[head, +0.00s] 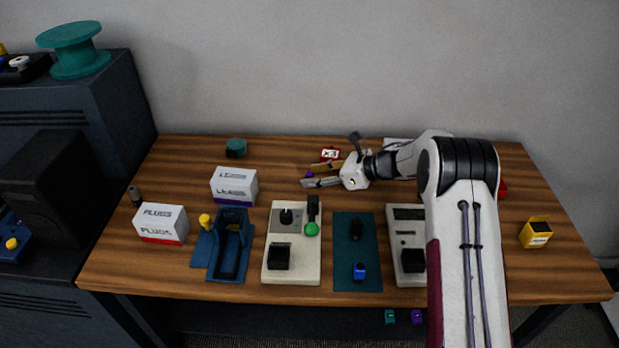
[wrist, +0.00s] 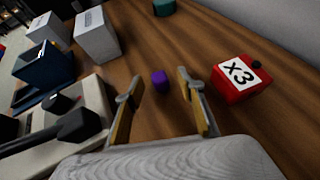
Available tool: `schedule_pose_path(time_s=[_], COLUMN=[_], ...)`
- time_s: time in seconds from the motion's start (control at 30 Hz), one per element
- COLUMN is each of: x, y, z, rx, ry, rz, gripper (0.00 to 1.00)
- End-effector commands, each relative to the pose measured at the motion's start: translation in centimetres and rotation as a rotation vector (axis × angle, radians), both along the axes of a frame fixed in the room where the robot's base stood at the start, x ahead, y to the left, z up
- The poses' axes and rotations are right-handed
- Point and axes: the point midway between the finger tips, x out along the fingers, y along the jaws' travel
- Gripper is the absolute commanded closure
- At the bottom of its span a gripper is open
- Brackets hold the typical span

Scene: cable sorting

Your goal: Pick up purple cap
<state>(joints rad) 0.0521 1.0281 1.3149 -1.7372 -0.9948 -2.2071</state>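A small purple cap (wrist: 160,81) lies on the wooden table in the wrist view, between and just beyond the two fingertips. In the head view only a small bit of the purple cap (head: 309,174) shows, close to my fingertips at the back middle of the table. My gripper (wrist: 155,88) is open, with one finger on each side of the cap's line and clear wood between them. It also shows in the head view (head: 306,175), reaching left. I see no contact between the fingers and the cap.
A red box marked x3 (wrist: 241,78) stands close to the right finger. White boxes (head: 234,187) and a blue holder (head: 230,245) stand to the left. A teal item (head: 236,147) sits at the back. Beige devices (head: 293,262) stand in front. Wood around the cap is clear.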

Motion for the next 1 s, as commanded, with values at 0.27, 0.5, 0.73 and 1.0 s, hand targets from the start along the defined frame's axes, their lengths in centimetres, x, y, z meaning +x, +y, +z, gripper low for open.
schedule_pose_path(time_s=[0.27,0.5,0.73,1.0], x=[0.6,0.7,0.7,0.7], y=[1.7,1.7,1.7,1.7], z=[-1.0,-1.1,-1.0,-1.0], rx=[0.000,0.000,-0.001,-0.001], ry=[0.002,0.002,0.001,0.001], rz=[0.000,-0.001,0.000,0.000], gripper=[0.61,0.61,0.61,0.96])
